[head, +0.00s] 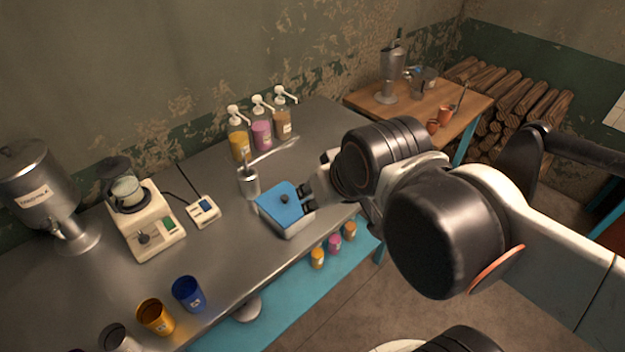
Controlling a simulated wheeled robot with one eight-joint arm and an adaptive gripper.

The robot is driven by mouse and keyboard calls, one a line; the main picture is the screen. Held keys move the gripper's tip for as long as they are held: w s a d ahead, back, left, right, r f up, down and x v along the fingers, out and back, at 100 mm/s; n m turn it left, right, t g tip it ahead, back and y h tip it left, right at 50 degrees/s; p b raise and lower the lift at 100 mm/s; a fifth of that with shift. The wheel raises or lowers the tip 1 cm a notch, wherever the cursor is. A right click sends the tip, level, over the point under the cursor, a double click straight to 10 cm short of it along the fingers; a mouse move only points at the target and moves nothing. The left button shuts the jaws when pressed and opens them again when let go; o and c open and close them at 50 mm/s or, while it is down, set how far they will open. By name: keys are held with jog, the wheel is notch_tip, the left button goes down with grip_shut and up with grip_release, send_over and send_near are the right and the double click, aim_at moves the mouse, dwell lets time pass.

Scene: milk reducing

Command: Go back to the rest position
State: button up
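My arm reaches in from the right in the head view. My gripper (306,196) is at the right side of a metal container with a blue lid (281,207), close to the lid's dark knob. The fingers are small and partly hidden by my arm, and I cannot tell whether they touch the lid or knob. Nothing is clearly seen between the fingers.
The metal counter (225,250) holds a blender (145,225), a steel dispenser (45,195), a metal cup (249,184), a blue cup (188,294), an orange cup (155,316) and pump bottles (261,135). A wooden table (410,112) stands behind my arm.

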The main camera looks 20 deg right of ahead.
jog(key=shift+s, duration=0.25)
notch_tip(320, 180, down, 3)
jog(key=b, duration=0.2)
jog(key=shift+r+b, duration=0.15)
jog(key=shift+b, duration=0.2)
dwell(0.6)
